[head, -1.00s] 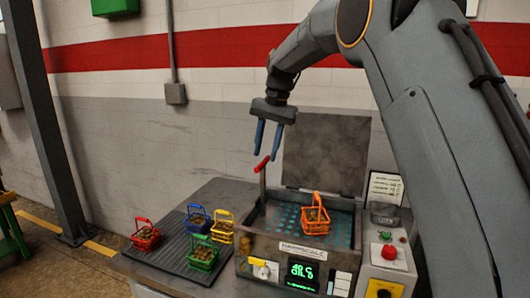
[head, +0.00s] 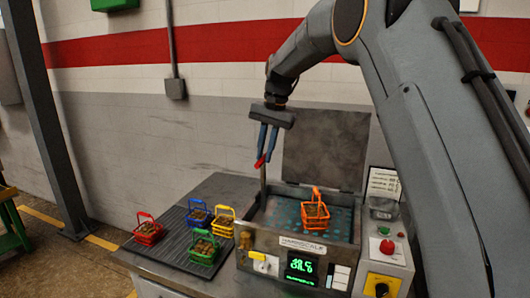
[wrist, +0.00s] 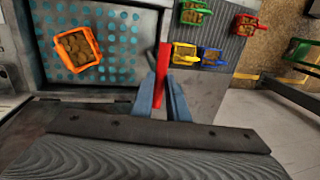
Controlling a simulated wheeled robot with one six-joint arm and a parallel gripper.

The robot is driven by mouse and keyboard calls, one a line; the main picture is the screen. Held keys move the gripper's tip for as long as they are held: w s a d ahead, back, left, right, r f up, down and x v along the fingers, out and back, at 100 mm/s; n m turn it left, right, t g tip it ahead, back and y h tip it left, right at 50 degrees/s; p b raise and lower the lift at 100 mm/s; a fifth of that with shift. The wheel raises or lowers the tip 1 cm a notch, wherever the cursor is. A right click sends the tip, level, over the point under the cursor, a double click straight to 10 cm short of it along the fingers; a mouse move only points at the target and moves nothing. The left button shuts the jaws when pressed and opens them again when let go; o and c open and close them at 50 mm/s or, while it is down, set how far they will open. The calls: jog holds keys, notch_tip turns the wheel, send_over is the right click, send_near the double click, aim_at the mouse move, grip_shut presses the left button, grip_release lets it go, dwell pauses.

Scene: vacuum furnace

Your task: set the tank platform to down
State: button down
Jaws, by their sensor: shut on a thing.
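My gripper (head: 265,157) is shut on the red handle (head: 260,162) of an upright lever at the tank's back left corner. In the wrist view the red handle (wrist: 163,68) sits between the blue fingers (wrist: 161,98). The tank platform (head: 284,213) is a surface with teal holes inside the open tank (head: 290,245); it also shows in the wrist view (wrist: 122,50). An orange basket (head: 315,213) with brown parts stands on the platform. The lever's lower end is hidden behind the tank wall.
Red (head: 147,232), blue (head: 198,215), yellow (head: 222,225) and green (head: 203,250) baskets stand on a dark ribbed mat left of the tank. The raised lid (head: 325,148) stands behind. A control box with a red button (head: 387,247) is at the right.

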notch_tip(320, 180, down, 11)
jog(key=b, duration=0.4)
jog(key=c, duration=1.7)
grip_release()
jog(key=shift+r, duration=0.1)
notch_tip(320, 180, up, 8)
jog(key=b, duration=0.3)
send_over(265, 181)
jog(key=d, duration=0.2)
jog(key=shift+s+a+f, duration=0.1)
jog(key=shift+a+f, duration=0.1)
jog(key=shift+a, duration=0.05)
